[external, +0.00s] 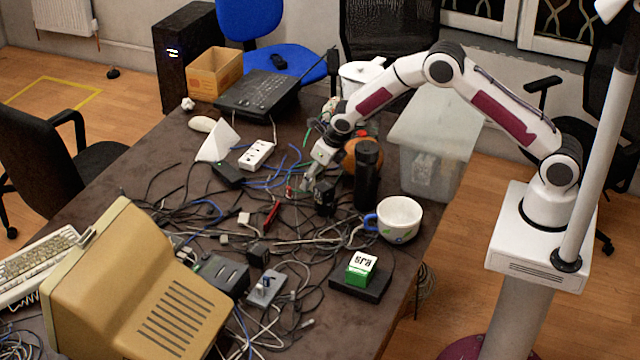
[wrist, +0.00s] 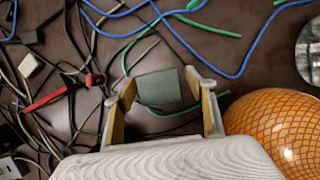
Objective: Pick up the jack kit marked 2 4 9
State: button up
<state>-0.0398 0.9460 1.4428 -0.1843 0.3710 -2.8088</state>
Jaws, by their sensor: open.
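My gripper (external: 308,182) reaches down over the cluttered middle of the table. In the wrist view my gripper (wrist: 160,94) is open. A small grey-green block (wrist: 165,84) shows between its fingertips; no marking on it can be read, and I cannot tell whether the fingers touch it. In the external view, a green block with a white top (external: 360,267) sits on a flat black box near the right table edge, apart from my gripper. Its top has dark characters that I cannot read surely. No marking 2 4 9 is legible in either view.
An orange patterned ball (wrist: 278,125) is close right of my gripper. A black cylinder (external: 367,175) and a white cup (external: 399,217) stand nearby. A red-handled tool (wrist: 52,97) and tangled cables lie left. A beige monitor (external: 140,290) fills the front left.

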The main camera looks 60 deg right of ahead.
jog(key=c, duration=1.3)
jog(key=shift+r, duration=0.1)
jog(key=shift+r, duration=4.95)
